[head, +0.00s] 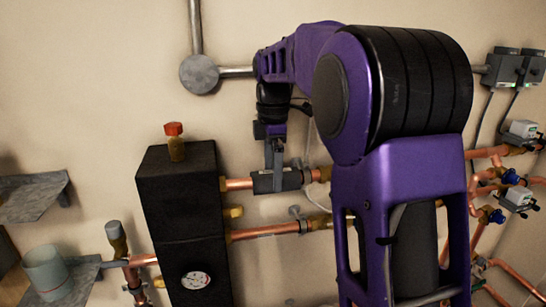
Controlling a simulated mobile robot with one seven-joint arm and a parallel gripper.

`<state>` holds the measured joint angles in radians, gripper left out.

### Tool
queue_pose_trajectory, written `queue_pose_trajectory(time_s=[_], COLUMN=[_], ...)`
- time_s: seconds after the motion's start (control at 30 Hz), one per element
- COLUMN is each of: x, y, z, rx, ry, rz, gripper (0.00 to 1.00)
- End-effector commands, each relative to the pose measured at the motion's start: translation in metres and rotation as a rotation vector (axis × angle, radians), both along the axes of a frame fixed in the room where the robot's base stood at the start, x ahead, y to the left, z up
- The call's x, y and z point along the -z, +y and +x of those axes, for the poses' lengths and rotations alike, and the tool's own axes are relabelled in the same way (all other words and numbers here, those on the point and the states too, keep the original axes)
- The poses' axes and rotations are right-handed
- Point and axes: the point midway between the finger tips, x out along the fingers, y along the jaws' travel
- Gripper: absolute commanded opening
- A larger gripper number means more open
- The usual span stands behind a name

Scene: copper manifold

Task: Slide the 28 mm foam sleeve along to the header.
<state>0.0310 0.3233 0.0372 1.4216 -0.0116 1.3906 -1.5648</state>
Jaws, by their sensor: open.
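The dark grey foam sleeve (263,184) sits around the upper copper pipe (237,184). Bare copper shows between its left end and the tall black block (180,210), which looks like the header. A brass fitting (323,174) is on the pipe to the right of the sleeve. My gripper (275,178) is open and points down at the sleeve, with its fingers overlapping it in the picture. I cannot tell whether the fingers touch the sleeve.
A lower copper pipe (266,231) runs below, with a grey clip near it. A red-capped brass fitting (174,143) tops the block; a gauge (196,280) is on its front. My arm hides the middle right. Valves and pipes stand at right, a cup (47,272) at left.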

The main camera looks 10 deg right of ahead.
Motion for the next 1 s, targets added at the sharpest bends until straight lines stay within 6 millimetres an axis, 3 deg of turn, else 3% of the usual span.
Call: queue_pose_trajectory(time_s=[0.17,0.47,0.9,1.0], x=[0.0144,0.0163,0.0161,0.0160], y=[0.0002,0.0001,0.0000,0.0001], z=[0.0000,0.0002,0.0002,0.0002], rx=[0.000,0.000,0.000,0.000], ry=[0.000,-0.001,-0.001,-0.001], rz=[0.000,0.000,0.000,0.000], gripper=[1.00,1.00,0.21,0.13])
